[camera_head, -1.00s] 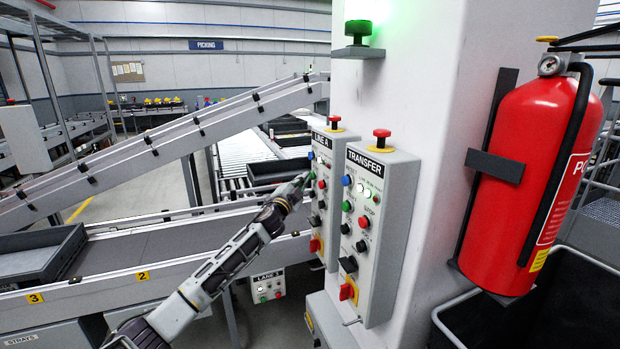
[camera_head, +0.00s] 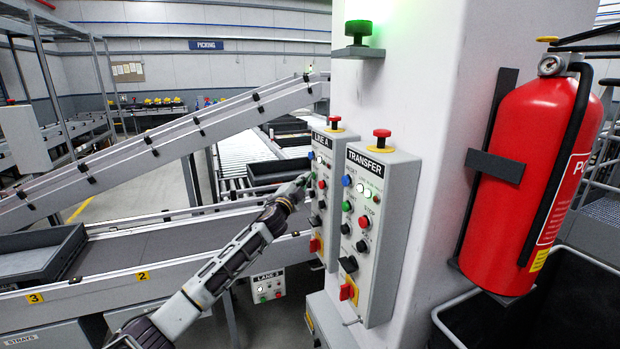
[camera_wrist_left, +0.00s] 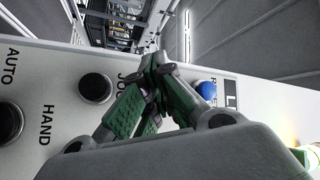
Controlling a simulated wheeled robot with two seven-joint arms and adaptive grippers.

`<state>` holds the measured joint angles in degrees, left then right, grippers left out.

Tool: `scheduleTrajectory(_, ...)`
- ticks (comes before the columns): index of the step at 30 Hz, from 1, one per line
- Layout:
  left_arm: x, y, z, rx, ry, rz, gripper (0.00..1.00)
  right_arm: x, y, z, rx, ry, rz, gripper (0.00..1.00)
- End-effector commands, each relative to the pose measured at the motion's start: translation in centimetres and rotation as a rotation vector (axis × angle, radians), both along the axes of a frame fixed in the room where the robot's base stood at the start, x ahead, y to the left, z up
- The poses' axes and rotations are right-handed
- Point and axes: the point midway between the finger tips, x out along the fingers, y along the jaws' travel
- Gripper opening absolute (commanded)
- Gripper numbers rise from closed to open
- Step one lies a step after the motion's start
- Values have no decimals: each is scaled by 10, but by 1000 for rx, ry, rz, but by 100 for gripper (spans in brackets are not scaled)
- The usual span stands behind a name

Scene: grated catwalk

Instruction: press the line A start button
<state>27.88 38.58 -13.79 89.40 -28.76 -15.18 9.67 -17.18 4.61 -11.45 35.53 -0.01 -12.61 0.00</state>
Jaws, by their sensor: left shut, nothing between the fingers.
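The line A panel (camera_head: 318,228) is a grey box on the left face of the white column, with a red mushroom button (camera_head: 334,122) on top. It bears a blue button (camera_head: 311,155), a red one (camera_head: 322,184) and dark knobs. My left gripper (camera_head: 304,179) is shut and empty, its tips at the panel's upper left edge. A bit of green shows there; I cannot tell the start button from my green finger pads, nor whether they touch. In the left wrist view the gripper (camera_wrist_left: 155,75) covers the panel between a blue button (camera_wrist_left: 206,89) and a black one (camera_wrist_left: 95,88).
The similar TRANSFER panel (camera_head: 384,235) stands just right of the line A panel. A red fire extinguisher (camera_head: 525,180) hangs on the column's right. A conveyor (camera_head: 165,243) with a grey tray (camera_head: 40,256) runs behind my arm. A small LANE panel (camera_head: 267,286) sits below it.

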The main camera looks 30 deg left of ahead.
Motion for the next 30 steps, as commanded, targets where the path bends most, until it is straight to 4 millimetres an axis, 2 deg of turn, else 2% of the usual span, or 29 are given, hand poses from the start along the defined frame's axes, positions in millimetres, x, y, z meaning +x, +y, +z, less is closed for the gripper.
scheduleTrajectory(16, 0, -1, 0, 0, 0, -1, 0, 0, 0, 0, 0, 0, 0, 40)
scheduleTrajectory(30, -12, 10, 0, 0, 1, -1, 0, 0, 0, 2, 0, 0, 0, 40)
